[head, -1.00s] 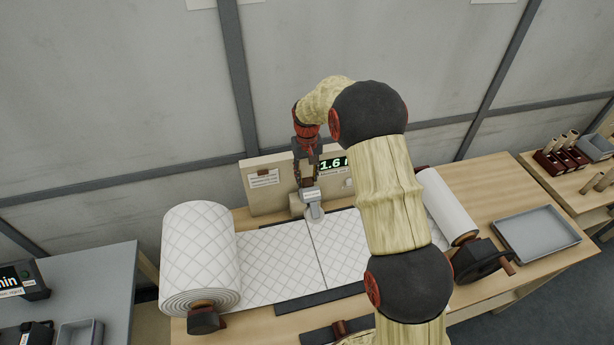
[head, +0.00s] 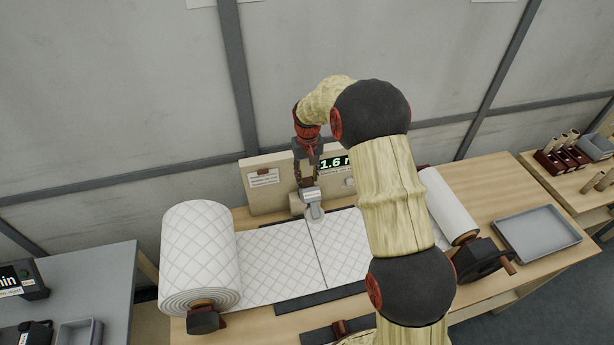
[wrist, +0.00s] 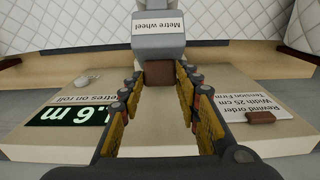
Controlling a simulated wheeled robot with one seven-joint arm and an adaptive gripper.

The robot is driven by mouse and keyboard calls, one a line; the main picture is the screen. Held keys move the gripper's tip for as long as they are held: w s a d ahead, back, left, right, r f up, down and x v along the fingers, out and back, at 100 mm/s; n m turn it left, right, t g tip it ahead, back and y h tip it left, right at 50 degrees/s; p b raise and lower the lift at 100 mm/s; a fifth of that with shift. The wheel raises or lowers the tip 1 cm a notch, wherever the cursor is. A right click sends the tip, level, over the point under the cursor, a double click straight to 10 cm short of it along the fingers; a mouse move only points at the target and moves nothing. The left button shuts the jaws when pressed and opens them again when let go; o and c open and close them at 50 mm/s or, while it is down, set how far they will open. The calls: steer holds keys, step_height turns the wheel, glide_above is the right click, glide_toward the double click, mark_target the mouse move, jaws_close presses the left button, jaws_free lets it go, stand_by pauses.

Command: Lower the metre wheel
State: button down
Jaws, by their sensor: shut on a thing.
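The metre wheel is a grey labelled block with a pale roller (head: 315,213) under it, and it sits over the quilted wadding (head: 278,262) in the head view. In the wrist view its grey labelled body (wrist: 158,30) is at top centre, with a brown grip (wrist: 159,72) below it. My gripper (head: 307,183) reaches down to the wheel from behind. In the wrist view the fingers of my gripper (wrist: 158,80) are closed on the brown grip. I cannot tell whether the roller touches the wadding.
A panel behind carries a lit display (head: 334,162) reading 1.6 and a rewind order card (wrist: 255,110). A large wadding roll (head: 198,255) stands left, a thinner roll (head: 448,205) right with a dark crank unit (head: 482,261). A grey tray (head: 537,238) lies further right.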

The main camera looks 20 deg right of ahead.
mark_target(315, 212)
steer(key=shift+s+f+t+b, duration=0.4)
steer(key=shift+s+t+b, duration=0.2)
steer(key=shift+b, duration=0.65)
steer(key=shift+s+f+t+b, duration=0.4)
steer(key=shift+s+b, duration=0.3)
steer(key=shift+b, duration=0.6)
steer(key=shift+s+f+t+b, duration=0.35)
steer(key=shift+s+t+b, duration=0.3)
steer(key=shift+b, duration=0.6)
steer(key=s+f+t+b, duration=0.2)
steer(key=b, duration=0.3)
steer(key=shift+s+t, duration=0.25)
steer(key=shift+s, duration=0.05)
steer(key=shift+s+f+b, duration=0.8)
steer(key=shift+f+b, duration=0.15)
steer(key=shift+s+f+b, duration=0.35)
steer(key=shift+s+f, duration=0.15)
steer(key=shift+f, duration=0.2)
steer(key=shift+s+f+b, duration=0.35)
steer(key=shift+s+f, duration=0.1)
steer(key=shift+f, duration=0.3)
steer(key=c, duration=1.7)
jaws_free()
steer(key=o, duration=0.4)
steer(key=shift+w, duration=0.1)
steer(key=shift+o, duration=0.2)
steer(key=shift+r, duration=0.25)
steer(key=shift+w+r, duration=0.1)
